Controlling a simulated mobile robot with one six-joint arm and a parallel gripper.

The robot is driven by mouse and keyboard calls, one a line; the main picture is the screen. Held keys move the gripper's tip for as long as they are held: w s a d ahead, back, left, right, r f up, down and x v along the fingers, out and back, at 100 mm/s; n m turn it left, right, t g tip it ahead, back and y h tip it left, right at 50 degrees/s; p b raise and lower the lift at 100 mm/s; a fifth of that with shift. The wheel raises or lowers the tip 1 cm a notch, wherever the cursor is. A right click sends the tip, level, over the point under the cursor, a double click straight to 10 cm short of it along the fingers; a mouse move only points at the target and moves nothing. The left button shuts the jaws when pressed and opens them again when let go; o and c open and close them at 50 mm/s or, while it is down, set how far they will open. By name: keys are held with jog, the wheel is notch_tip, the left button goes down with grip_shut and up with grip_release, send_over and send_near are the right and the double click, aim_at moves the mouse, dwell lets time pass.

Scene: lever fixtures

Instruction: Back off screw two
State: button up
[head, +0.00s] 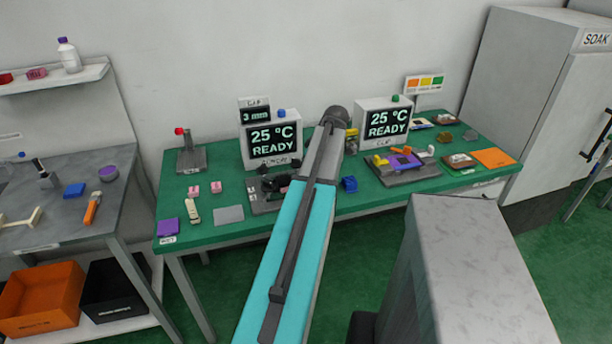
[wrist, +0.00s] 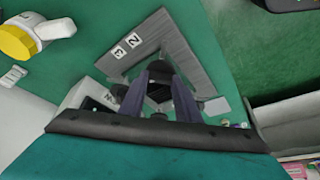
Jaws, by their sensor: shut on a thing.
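A grey fixture plate (wrist: 165,45) with printed 2 and 3 labels shows in the wrist view. My gripper (wrist: 159,95) is over it, its dark purple fingers shut around a small dark knob between them. The fingers cover most of the knob, and I cannot tell from its label which screw it is. In the head view the fixture (head: 262,207) stands on the green bench in front of the left display box, with dark parts on it. My arm hides its right side, and my fingertips cannot be made out clearly there.
The left display box (head: 275,140) and the right one (head: 388,124) both read 25 °C READY. A second fixture (head: 405,178) with purple and orange parts stands to the right. Pink blocks, a grey plate (head: 229,213) and a purple block (head: 168,228) lie to the left.

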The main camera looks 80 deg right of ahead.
jog(key=shift+s, duration=0.3)
jog(key=o, duration=1)
jog(key=shift+r, duration=0.1)
jog(key=shift+o, duration=0.2)
jog(key=shift+w, duration=0.15)
jog(key=b+v, duration=0.2)
jog(key=v, duration=1.1)
jog(key=shift+r, duration=0.35)
jog(key=shift+a, duration=0.1)
